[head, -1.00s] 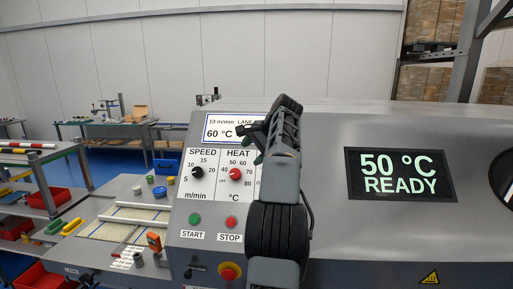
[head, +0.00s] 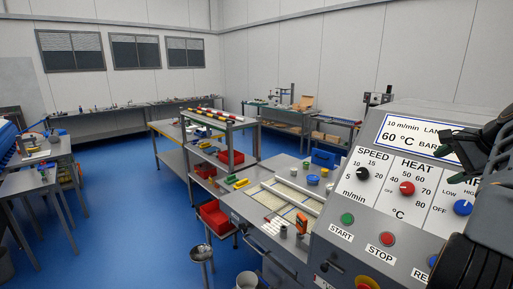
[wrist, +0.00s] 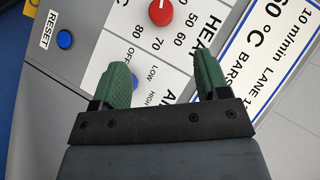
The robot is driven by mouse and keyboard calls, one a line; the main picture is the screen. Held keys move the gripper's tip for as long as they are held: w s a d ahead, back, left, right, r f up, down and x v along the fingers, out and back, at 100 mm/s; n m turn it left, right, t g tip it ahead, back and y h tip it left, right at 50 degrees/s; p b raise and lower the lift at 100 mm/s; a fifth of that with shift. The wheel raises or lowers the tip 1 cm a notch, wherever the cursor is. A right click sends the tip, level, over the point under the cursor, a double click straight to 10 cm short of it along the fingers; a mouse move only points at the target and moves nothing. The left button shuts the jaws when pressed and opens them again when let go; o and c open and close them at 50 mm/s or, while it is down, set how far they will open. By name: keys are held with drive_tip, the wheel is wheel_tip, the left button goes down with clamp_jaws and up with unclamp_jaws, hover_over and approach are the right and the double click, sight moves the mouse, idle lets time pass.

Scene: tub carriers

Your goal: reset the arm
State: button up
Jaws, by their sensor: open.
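My gripper (wrist: 160,82) is open and empty in the wrist view, its two green fingers apart in front of a grey control panel (wrist: 70,88). The panel's red heat knob (wrist: 161,12) and blue reset button (wrist: 64,39) show beyond the fingers. In the head view my gripper (head: 462,155) is at the right edge, partly cut off, in front of the panel's right part. My arm hides some of the panel there. I cannot tell from these views whether the fingers touch the panel.
A worktop (head: 262,233) with a pale framed tray lies left of the panel. A shelf cart (head: 208,160) with red bins (head: 213,217) stands behind it. Blue floor (head: 130,200) is open to the left, with benches along the walls.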

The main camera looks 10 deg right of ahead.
drive_tip(key=d+f+n+g+h, duration=0.1)
drive_tip(key=d+f, duration=0.2)
drive_tip(key=f, duration=0.4)
drive_tip(key=w+a+f+n+g+b, duration=0.15)
drive_tip(key=a+f+n, duration=0.25)
drive_tip(key=a+f, duration=0.4)
drive_tip(key=s+a+f+n+b, duration=0.1)
drive_tip(key=s+a+f+n, duration=0.2)
drive_tip(key=a, duration=0.9)
drive_tip(key=s+a+f+n+b, duration=0.1)
drive_tip(key=s+a+f+n, duration=0.2)
drive_tip(key=a, duration=0.9)
drive_tip(key=s+a+f+n+b, duration=0.1)
drive_tip(key=s+a+f+n, duration=0.2)
drive_tip(key=a+f+n, duration=0.4)
drive_tip(key=shift+s+a+n, duration=0.2)
drive_tip(key=shift+a+n, duration=0.5)
drive_tip(key=shift+a, duration=1.75)
